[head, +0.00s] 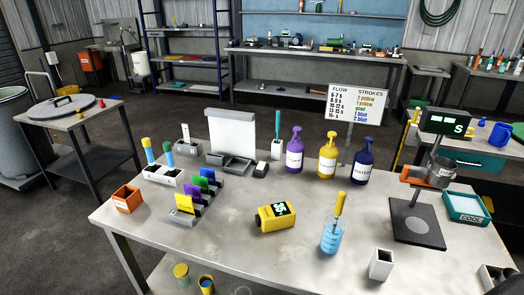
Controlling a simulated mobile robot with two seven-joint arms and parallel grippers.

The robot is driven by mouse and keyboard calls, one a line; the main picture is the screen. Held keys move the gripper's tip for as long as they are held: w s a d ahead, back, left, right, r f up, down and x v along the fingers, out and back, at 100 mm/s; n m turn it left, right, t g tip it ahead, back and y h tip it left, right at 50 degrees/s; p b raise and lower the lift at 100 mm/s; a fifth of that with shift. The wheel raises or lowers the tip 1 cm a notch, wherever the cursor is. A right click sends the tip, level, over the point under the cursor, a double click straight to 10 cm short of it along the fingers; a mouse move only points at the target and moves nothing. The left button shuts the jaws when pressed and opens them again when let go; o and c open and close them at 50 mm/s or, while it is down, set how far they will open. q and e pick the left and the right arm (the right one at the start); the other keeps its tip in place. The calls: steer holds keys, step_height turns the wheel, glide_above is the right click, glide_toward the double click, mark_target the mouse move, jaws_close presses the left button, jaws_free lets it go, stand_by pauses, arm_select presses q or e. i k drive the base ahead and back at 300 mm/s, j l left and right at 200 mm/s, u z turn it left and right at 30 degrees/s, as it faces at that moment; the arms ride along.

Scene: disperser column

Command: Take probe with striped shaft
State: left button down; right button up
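No shaft with clear stripes can be made out at this size. Two upright stick-like tools stand in a grey holder (165,175) at the table's left: one with a yellow top (147,145) and one with a teal top (168,149). Their lower parts are hidden in the holder. A teal stick (278,126) stands in a white holder (277,149) behind the middle. A yellow-handled tool (340,205) stands tilted in a clear cup with blue contents (331,238) near the front.
The grey table (235,225) also bears a yellow meter (276,216), purple, yellow and blue pump bottles (328,160), coloured cards in a rack (197,190), an orange box (127,199), a stand with a cup (415,200) and a teal tray (466,208). Its front left is bare.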

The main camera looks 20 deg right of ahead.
mark_target(342, 194)
steer(key=z, duration=1.25)
